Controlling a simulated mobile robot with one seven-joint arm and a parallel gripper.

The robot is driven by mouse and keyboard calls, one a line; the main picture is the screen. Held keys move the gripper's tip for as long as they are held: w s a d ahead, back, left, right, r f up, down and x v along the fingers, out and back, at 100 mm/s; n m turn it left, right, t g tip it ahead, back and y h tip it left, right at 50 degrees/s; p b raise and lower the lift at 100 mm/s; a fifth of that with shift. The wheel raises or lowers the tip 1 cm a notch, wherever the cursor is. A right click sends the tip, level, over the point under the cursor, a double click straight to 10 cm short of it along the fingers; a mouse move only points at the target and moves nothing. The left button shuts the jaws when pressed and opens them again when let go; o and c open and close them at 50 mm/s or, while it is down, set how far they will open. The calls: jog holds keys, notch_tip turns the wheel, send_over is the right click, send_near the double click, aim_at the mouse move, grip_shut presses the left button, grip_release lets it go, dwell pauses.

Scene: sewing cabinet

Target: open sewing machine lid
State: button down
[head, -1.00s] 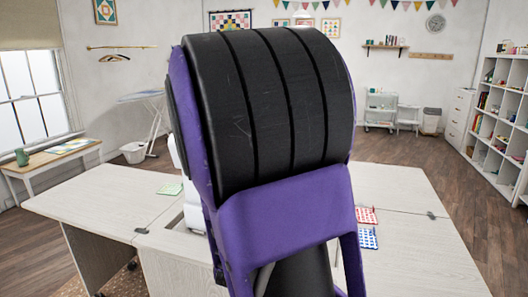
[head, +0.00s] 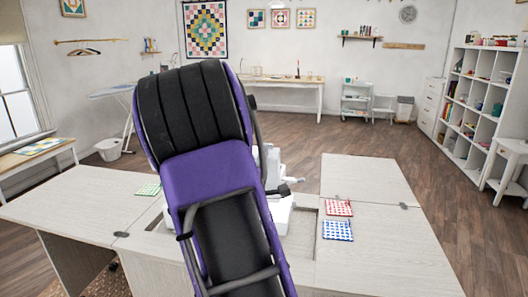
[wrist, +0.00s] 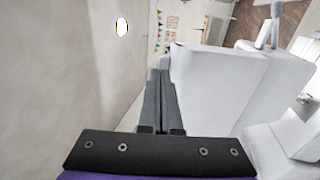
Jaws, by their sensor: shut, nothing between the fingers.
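The white sewing machine (head: 283,216) sits in the opening of the pale wood cabinet (head: 345,262) in the head view, largely hidden behind my arm. In the wrist view its smooth white body (wrist: 215,85) fills the area just right of my fingers. I cannot tell the lid apart from the rest of the body there. My gripper (wrist: 160,66) is shut and empty, with its two grey fingers together alongside the machine's edge. I cannot tell whether they touch it. In the head view my arm hides most of the gripper area.
Red (head: 338,208) and blue (head: 338,231) patterned pieces lie on the cabinet top right of the machine. A green patterned piece (head: 148,189) lies at left. The cabinet's side leaves are otherwise clear. A white shelf unit (head: 478,110) stands at the right wall, with open floor between.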

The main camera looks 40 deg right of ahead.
jog(key=shift+w+d+r, duration=0.2)
jog(key=shift+w+d, duration=0.25)
jog(key=shift+d, duration=0.05)
jog(key=p, duration=0.2)
jog(key=w+d+r+y+p, duration=0.1)
jog(key=shift+d+r+g+p, duration=0.1)
jog(key=shift+r+g+p, duration=0.15)
jog(key=shift+g+p, duration=0.15)
jog(key=x, duration=0.3)
jog(key=shift+f, duration=0.15)
jog(key=shift+b, duration=0.3)
